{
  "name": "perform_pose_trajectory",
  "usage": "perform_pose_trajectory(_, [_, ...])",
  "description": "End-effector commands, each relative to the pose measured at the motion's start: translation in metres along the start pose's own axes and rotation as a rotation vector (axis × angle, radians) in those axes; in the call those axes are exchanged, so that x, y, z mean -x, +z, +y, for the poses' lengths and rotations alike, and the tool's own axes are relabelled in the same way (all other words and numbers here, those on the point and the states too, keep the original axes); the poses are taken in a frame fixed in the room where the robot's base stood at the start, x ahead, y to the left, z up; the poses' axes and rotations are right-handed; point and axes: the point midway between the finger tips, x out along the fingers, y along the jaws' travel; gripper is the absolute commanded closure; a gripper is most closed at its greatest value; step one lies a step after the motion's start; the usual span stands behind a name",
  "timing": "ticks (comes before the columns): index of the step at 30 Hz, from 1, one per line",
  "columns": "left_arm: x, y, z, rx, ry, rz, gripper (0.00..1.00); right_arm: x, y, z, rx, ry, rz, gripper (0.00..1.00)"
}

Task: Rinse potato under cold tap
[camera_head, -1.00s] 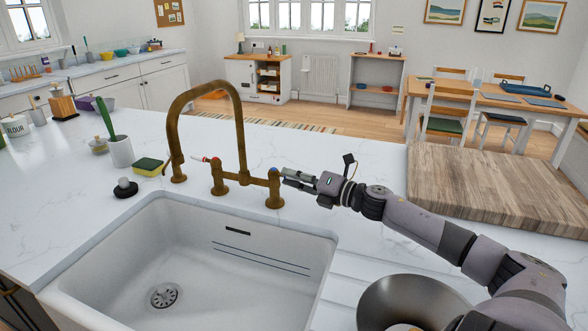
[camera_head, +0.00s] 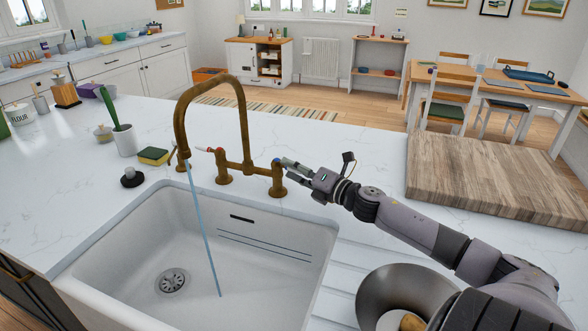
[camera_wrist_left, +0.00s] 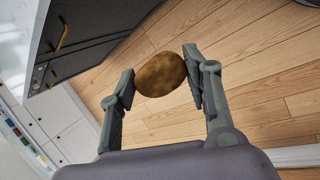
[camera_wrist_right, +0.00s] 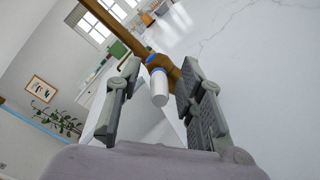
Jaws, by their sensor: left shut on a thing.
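A brown potato (camera_wrist_left: 160,75) is held between the fingers of my left gripper (camera_wrist_left: 161,82), over wooden floor in the left wrist view. That gripper is outside the head view. The brass tap (camera_head: 246,130) arches over the white sink (camera_head: 290,240). A thin blue water stream (camera_head: 206,240) falls from its spout into the sink. My right gripper (camera_head: 288,168) is at the blue-marked cold handle. In the right wrist view, the white lever with a blue ring (camera_wrist_right: 158,85) lies between the open fingers of the right gripper (camera_wrist_right: 155,95); contact is unclear.
A metal bowl (camera_head: 375,285) stands right of the sink, with a brownish thing (camera_head: 411,322) partly visible in it. A wooden board (camera_head: 490,180) lies on the right counter. A sponge (camera_head: 153,155) and brush pot (camera_head: 125,140) stand left of the tap.

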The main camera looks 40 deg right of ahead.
Motion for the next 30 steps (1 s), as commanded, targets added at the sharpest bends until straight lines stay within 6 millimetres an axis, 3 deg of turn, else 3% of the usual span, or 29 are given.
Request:
perform_pose_trajectory(8, [0.000,0.000,0.000,0.000,0.000,0.000,0.77,0.001,0.000,0.000,0.000,0.000,0.001,0.64])
perform_pose_trajectory(13, [0.000,0.000,0.000,0.000,0.000,0.000,0.77,0.013,-0.001,-0.001,-0.002,-0.001,0.002,0.64])
perform_pose_trajectory(30, [0.000,0.000,0.000,0.000,0.000,0.000,0.77,0.103,-0.001,-0.002,-0.003,-0.002,0.001,0.64])
